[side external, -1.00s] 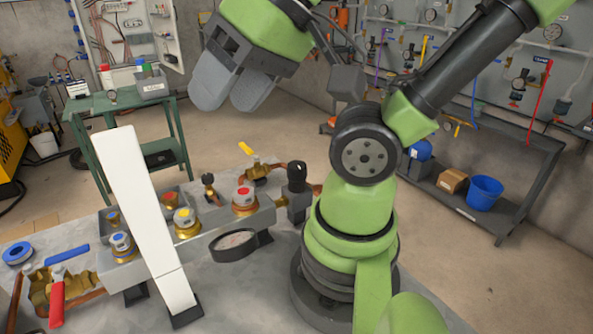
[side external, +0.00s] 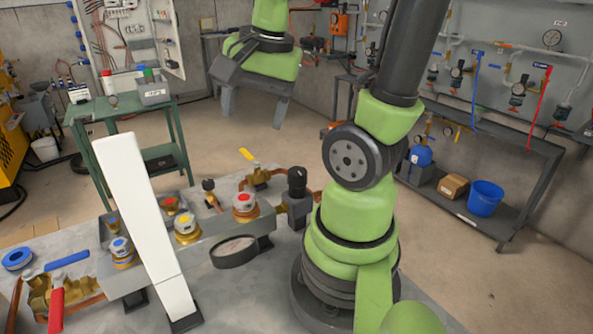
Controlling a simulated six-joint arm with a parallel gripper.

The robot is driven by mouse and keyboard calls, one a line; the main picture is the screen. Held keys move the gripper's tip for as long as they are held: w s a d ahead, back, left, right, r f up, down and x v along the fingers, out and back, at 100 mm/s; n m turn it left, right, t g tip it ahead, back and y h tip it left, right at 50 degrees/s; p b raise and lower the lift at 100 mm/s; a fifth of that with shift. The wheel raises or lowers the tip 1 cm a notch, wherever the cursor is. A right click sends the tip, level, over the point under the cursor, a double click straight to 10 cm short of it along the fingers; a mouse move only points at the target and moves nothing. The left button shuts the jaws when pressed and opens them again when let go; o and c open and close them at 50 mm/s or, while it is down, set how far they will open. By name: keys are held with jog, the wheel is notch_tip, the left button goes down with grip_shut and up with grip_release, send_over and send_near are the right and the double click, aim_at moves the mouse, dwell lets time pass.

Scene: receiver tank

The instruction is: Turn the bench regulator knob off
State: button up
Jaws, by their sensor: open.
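The bench regulator knob (side external: 297,177) is a black upright knob on a dark grey regulator body (side external: 297,207) at the right end of the bench manifold. A small pale mark shows on its top. My gripper (side external: 253,113) is open and empty, with its two grey fingers pointing down. In the picture it is above and a little left of the knob, clearly apart from it. Nothing hides the knob.
The manifold block (side external: 215,240) carries several brass valves with coloured caps. A yellow-handled valve (side external: 256,172) stands beside the regulator, and a round gauge (side external: 235,250) is in front. A white upright post (side external: 145,225) partly hides the left side. Air above the knob is clear.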

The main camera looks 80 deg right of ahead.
aim_at(296, 170)
jog(key=s+d+f+m+g, duration=0.1)
jog(key=d+m, duration=0.1)
jog(key=m, duration=0.1)
jog(key=s+d+f+m+g, duration=0.1)
jog(key=d+f+m, duration=0.1)
jog(key=m, duration=0.1)
jog(key=s+d+f+m+g+y, duration=0.1)
jog(key=s+d+m, duration=0.1)
jog(key=d+m, duration=0.1)
jog(key=shift+s+f, duration=0.1)
jog(key=shift+f, duration=0.3)
jog(key=shift+s+d+f+m, duration=0.1)
jog(key=shift+s+f+m, duration=0.1)
jog(key=shift+m, duration=0.1)
jog(key=shift+f, duration=4.8)
jog(key=c, duration=0.9)
